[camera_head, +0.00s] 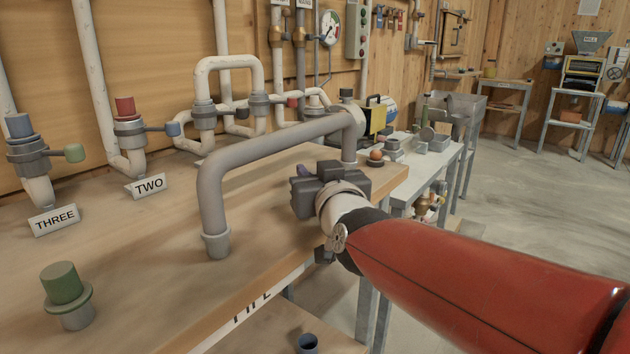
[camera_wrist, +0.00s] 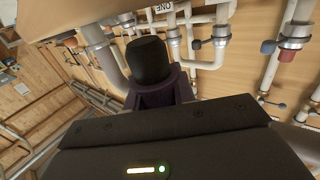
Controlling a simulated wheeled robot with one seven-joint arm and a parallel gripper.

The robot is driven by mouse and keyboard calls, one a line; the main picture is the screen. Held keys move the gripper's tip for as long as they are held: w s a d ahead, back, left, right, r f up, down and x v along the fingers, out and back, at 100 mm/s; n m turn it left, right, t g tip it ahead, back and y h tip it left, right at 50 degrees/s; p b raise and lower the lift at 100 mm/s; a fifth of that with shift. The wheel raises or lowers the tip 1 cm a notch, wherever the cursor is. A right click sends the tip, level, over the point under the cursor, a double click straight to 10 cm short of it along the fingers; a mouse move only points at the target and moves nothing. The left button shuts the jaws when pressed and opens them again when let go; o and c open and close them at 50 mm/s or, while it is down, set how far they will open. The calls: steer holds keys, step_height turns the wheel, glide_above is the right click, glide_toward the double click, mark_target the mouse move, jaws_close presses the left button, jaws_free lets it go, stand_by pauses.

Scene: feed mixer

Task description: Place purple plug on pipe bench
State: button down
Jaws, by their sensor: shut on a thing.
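I cannot tell whether the plug touches the bench top. In the wrist view, a dark purplish shape (camera_wrist: 160,92) shows beyond the gripper body, with a black rounded cylinder (camera_wrist: 148,60) above it.
The grey bent pipe (camera_head: 211,190) arches close beside my gripper. A green plug (camera_head: 62,285) stands at the bench's front left. Pipes with red (camera_head: 125,106) and blue (camera_head: 19,125) plugs stand behind signs TWO and THREE. An orange-brown ball (camera_head: 376,156) lies near the right edge. The front middle is clear.

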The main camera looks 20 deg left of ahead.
steer(key=shift+f, duration=0.65)
steer(key=shift+f+b, duration=0.3)
steer(key=c, duration=1.2)
jaws_free()
steer(key=shift+o, duration=0.2)
steer(key=shift+s+r+p, duration=0.1)
steer(key=shift+r+p, duration=0.05)
steer(key=shift+p, duration=0.15)
steer(key=b+v, duration=0.1)
steer(key=v, duration=0.6)
steer(key=shift+s+d, duration=0.25)
steer(key=shift+s, duration=0.1)
steer(key=s+d+f+m+g+h, duration=0.25)
steer(key=d+f+g+h, duration=0.2)
steer(key=d+f, duration=0.7)
steer(key=s+d+f+m+g+h, duration=0.4)
steer(key=s+d+f, duration=0.5)
steer(key=s+d, duration=0.3)
steer(key=d+g+h, duration=0.1)
steer(key=d, duration=0.1)
steer(key=shift+s+d+f, duration=0.3)
steer(key=shift+d, duration=0.05)
